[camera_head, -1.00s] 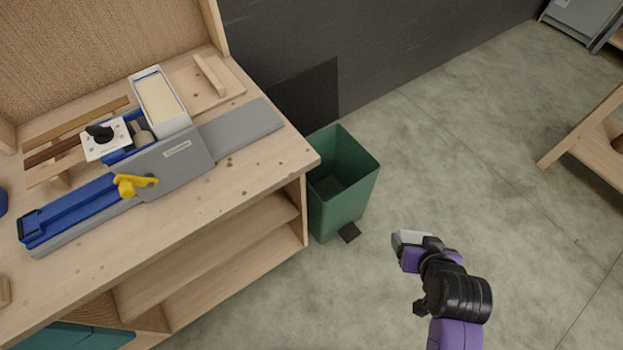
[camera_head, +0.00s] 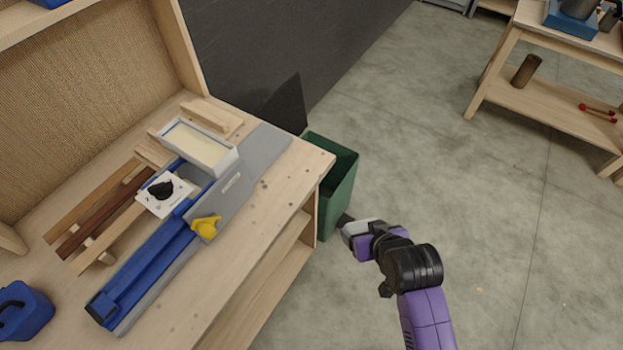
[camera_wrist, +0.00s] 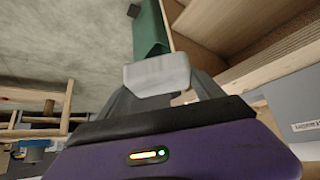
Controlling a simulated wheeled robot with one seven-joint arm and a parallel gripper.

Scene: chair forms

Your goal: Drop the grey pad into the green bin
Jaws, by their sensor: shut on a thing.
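My gripper appears just right of the bin's lower part in the head view. The bin's green side also shows beyond the pad in the wrist view (camera_wrist: 149,30).
The wooden workbench (camera_head: 265,215) borders the bin on the left and carries a blue and grey machine (camera_head: 165,240). A wooden shelf table (camera_head: 545,105) stands at the upper right. The floor between is clear.

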